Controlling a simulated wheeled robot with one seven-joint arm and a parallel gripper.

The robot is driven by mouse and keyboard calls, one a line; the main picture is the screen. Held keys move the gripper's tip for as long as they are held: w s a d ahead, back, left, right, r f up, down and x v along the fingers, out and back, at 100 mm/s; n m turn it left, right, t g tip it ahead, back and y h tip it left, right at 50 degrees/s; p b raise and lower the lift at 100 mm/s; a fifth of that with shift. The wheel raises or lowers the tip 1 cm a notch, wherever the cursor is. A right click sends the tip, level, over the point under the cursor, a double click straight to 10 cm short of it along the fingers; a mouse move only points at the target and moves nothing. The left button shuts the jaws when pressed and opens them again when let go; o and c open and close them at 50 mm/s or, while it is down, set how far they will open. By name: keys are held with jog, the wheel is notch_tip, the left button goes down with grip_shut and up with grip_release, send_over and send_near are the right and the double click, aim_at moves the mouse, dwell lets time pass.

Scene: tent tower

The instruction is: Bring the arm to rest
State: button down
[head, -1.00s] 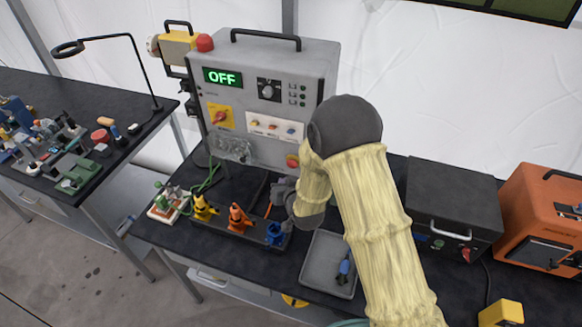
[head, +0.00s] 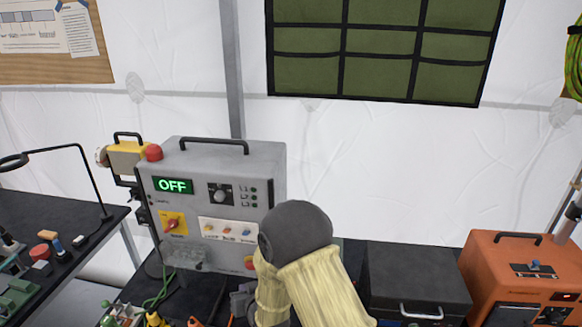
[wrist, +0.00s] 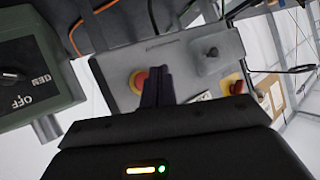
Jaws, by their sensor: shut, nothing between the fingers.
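My arm, in a pale yellow sleeve with a dark elbow, stands at the lower middle of the head view, in front of the grey control box (head: 212,190). My gripper (head: 242,300) is partly cut off at the bottom of the head view. In the wrist view my gripper (wrist: 158,72) shows its two dark fingers together with nothing between them. They overlap the red button with a yellow collar (wrist: 137,80) in that picture; I cannot tell whether they touch it. The box's display (head: 173,186) reads OFF in green.
A dark case (head: 415,275) and an orange machine (head: 525,275) stand to the right of my arm. A ring lamp (head: 95,165) and cluttered bench are at the left. In the wrist view, a green switch box (wrist: 35,62) and an orange cable (wrist: 88,20) are close by.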

jog(key=s+d+r+m+g+h+b, duration=0.1)
jog(key=s+d+r+g+h, duration=0.15)
jog(key=d, duration=0.65)
jog(key=s+d+r+m+g+h, duration=0.15)
jog(key=d+r, duration=0.25)
jog(key=d, duration=0.6)
jog(key=s+d+r+m+g+h+b, duration=0.1)
jog(key=s+d+r+g+h, duration=0.1)
jog(key=s+d, duration=1.1)
notch_tip(320, 180, up, 2)
jog(key=shift+s+d+g+h, duration=0.3)
jog(key=shift+s+g, duration=0.3)
jog(key=shift+g, duration=0.2)
jog(key=shift+m, duration=0.25)
jog(key=shift+a, duration=0.15)
